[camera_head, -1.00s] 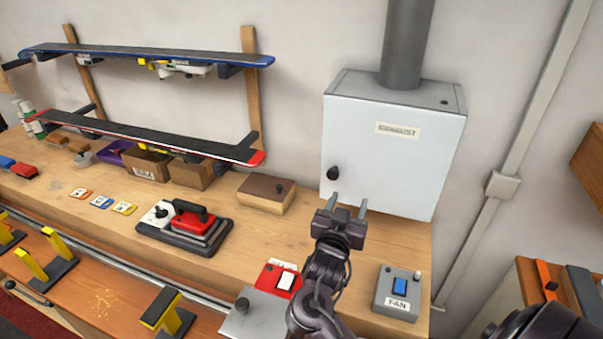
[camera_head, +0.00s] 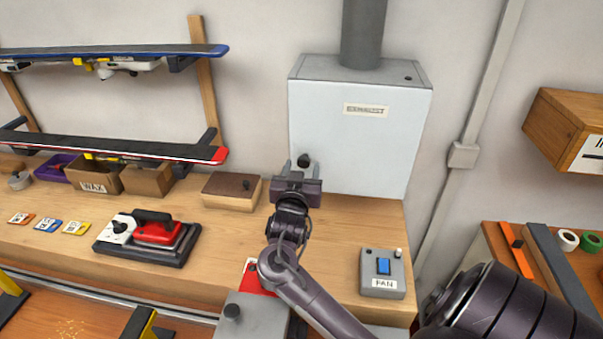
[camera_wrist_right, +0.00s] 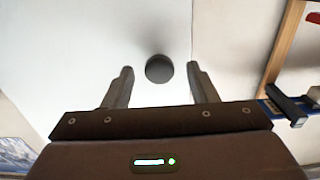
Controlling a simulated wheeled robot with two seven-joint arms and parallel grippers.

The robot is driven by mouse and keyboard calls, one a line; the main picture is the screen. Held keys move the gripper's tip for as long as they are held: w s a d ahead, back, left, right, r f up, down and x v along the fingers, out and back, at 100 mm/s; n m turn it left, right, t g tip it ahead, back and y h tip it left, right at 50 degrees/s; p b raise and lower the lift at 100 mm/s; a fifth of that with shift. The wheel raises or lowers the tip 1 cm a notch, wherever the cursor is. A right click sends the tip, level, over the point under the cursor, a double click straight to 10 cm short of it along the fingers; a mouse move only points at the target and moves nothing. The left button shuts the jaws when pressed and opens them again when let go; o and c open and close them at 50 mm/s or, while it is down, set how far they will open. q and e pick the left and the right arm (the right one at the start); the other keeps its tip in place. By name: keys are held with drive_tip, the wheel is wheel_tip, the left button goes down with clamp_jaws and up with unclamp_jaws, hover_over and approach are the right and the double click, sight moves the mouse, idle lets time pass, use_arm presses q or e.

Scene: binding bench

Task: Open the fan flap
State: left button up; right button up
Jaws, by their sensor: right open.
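The exhaust box (camera_head: 360,120) is a light grey cabinet against the wall, with an "EXHAUST" label on its front panel and a grey duct rising from its top. A dark round knob (camera_head: 304,160) sits low on the left of the panel, which looks closed. My right gripper (camera_head: 302,165) is open in front of the knob. In the right wrist view the knob (camera_wrist_right: 159,69) lies between and just beyond the two open fingertips (camera_wrist_right: 160,72); no contact shows. A grey switch box marked FAN (camera_head: 383,272) with a blue rocker stands on the bench at right. My left gripper is not seen.
A red waxing iron (camera_head: 155,228) on its dark base, a brown-topped block (camera_head: 231,190) and a WAX box (camera_head: 94,177) stand to the left on the bench. Two skis or boards hang above. A red switch plate (camera_head: 255,278) is partly behind my right arm.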

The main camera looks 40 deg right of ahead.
drive_tip(key=shift+w+d, duration=0.25)
drive_tip(key=shift+d, duration=0.05)
drive_tip(key=shift+r, duration=0.1)
drive_tip(key=shift+s, duration=0.1)
clamp_jaws()
drive_tip(key=shift+a, duration=0.1)
